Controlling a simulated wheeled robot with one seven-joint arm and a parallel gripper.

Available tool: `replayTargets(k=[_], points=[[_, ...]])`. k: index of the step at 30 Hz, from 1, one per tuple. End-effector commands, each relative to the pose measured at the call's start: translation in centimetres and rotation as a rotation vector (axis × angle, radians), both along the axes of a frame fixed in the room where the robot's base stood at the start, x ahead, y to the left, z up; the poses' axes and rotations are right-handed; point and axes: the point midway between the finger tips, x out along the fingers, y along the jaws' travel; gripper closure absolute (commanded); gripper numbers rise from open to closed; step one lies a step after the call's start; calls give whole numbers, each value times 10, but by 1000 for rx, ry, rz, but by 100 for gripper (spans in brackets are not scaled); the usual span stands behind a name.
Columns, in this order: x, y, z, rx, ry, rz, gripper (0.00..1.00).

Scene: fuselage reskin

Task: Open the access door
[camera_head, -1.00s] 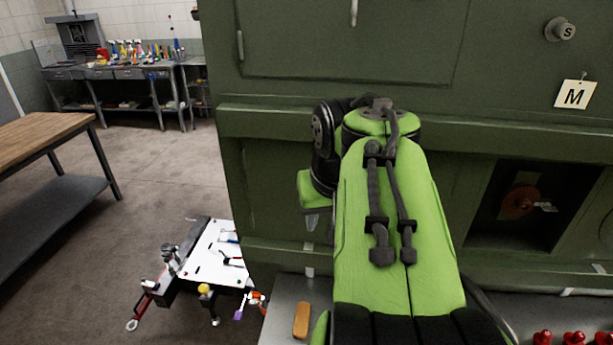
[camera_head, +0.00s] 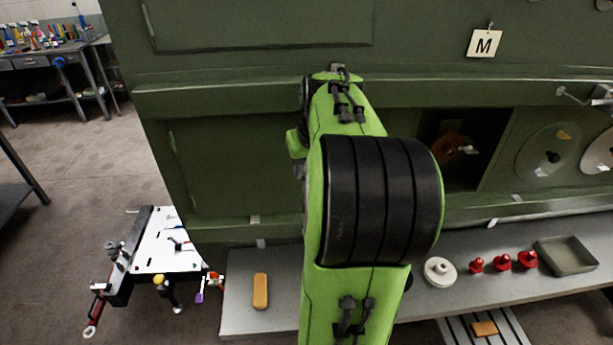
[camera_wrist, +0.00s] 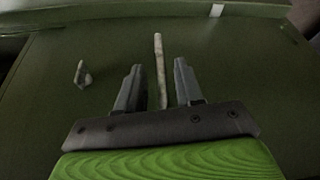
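In the wrist view a dark green panel (camera_wrist: 240,85), apparently the access door, fills the picture in front of my gripper. A thin pale bar handle (camera_wrist: 160,65) stands on it. My gripper (camera_wrist: 158,82) is open, with one finger on each side of the handle and a gap on both sides. A small metal hook or latch (camera_wrist: 83,74) sits on the panel to the left. In the head view my arm covers the gripper and the handle; a closed recessed green panel (camera_head: 235,165) shows left of the arm.
A grey ledge (camera_head: 380,332) runs below the green wall, with an orange block (camera_head: 260,291), a white round part (camera_head: 440,271), red knobs (camera_head: 502,261) and a grey tray (camera_head: 565,255). An open recess (camera_head: 480,135) is right of my arm. A white-topped cart (camera_head: 165,245) stands at left.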

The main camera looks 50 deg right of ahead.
Motion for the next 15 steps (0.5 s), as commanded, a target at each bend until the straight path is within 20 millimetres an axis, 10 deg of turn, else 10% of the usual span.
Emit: replayTargets(k=[15], points=[[9, -7, -26, -1, 0, 0, 70]])
